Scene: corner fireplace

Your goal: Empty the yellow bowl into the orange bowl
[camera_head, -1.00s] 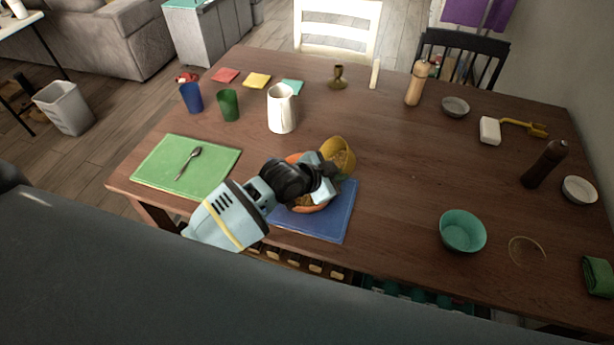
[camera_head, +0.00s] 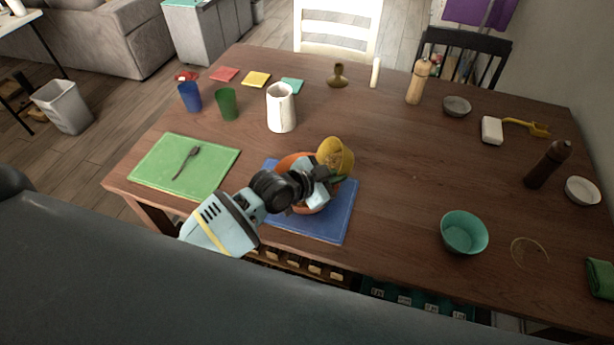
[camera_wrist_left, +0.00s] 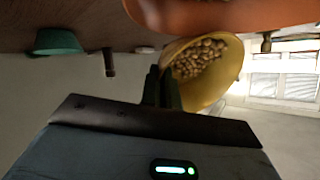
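The yellow bowl (camera_head: 336,155) is tipped on its side beside and partly over the far right rim of the orange bowl (camera_head: 291,163) in the head view. My left gripper (camera_head: 326,180) is shut on the yellow bowl's rim. In the left wrist view, the fingers (camera_wrist_left: 162,88) meet the rim of the yellow bowl (camera_wrist_left: 226,75), and several small round tan pieces (camera_wrist_left: 197,60) are still inside it. The orange bowl (camera_wrist_left: 225,14) crosses the top of that view. My gripper hides much of the orange bowl's inside. My right gripper is not in view.
The orange bowl stands on a blue mat (camera_head: 338,222). A white pitcher (camera_head: 281,108) stands behind it, and a green mat (camera_head: 215,165) with a utensil lies left. A teal bowl (camera_head: 464,232) is to the right. The table between the blue mat and teal bowl is clear.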

